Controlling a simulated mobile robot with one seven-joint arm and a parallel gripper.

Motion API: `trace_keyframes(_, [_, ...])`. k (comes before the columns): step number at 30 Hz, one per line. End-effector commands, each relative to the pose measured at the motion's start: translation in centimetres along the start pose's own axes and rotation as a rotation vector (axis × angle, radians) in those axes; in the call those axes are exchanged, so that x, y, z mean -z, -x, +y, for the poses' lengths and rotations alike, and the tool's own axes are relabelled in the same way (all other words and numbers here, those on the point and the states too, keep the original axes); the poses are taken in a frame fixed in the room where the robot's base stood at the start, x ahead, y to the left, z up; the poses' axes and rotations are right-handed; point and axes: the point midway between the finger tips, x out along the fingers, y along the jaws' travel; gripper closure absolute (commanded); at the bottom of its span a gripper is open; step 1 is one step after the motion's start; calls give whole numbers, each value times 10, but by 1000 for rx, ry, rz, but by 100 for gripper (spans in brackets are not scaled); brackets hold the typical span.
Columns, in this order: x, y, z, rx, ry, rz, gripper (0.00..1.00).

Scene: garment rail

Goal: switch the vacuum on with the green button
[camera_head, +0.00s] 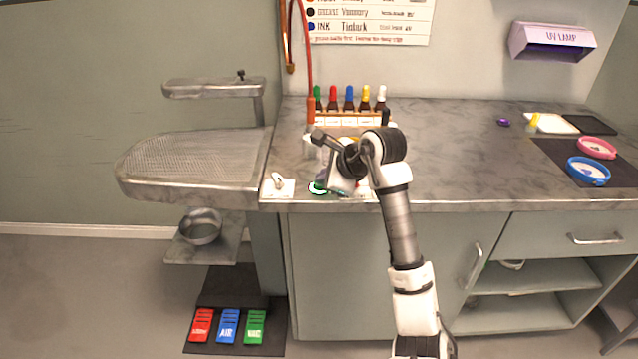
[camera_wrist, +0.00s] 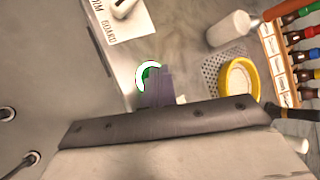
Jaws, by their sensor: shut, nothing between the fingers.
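A round green button with a white ring (camera_head: 318,188) sits at the front edge of the grey counter, left of my arm. It also shows in the wrist view (camera_wrist: 147,72), partly covered by my fingers. My gripper (camera_wrist: 157,84) is shut and empty, its fingertips over the right and lower part of the button. I cannot tell whether they touch it or how far it is pressed. In the head view my wrist hides most of the gripper. A green pedal (camera_head: 255,326) with a label that seems to read VAC lies on the floor mat.
A white plate with a lever (camera_head: 278,186) lies left of the button. A rack of coloured bottles (camera_head: 348,118) stands behind my wrist. A yellow dish (camera_wrist: 238,82) and a white bottle (camera_wrist: 228,28) are close by. The counter's middle right is clear.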

Motion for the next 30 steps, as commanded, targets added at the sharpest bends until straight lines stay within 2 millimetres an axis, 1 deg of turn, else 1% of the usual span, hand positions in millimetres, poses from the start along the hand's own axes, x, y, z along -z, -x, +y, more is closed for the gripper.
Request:
trace_keyframes(5, [-2, 3, -2, 1, 0, 1, 100])
trace_keyframes(21, [-28, 40, -29, 2, 1, 1, 100])
trace_keyframes(30, [-31, 43, -31, 2, 0, 0, 100])
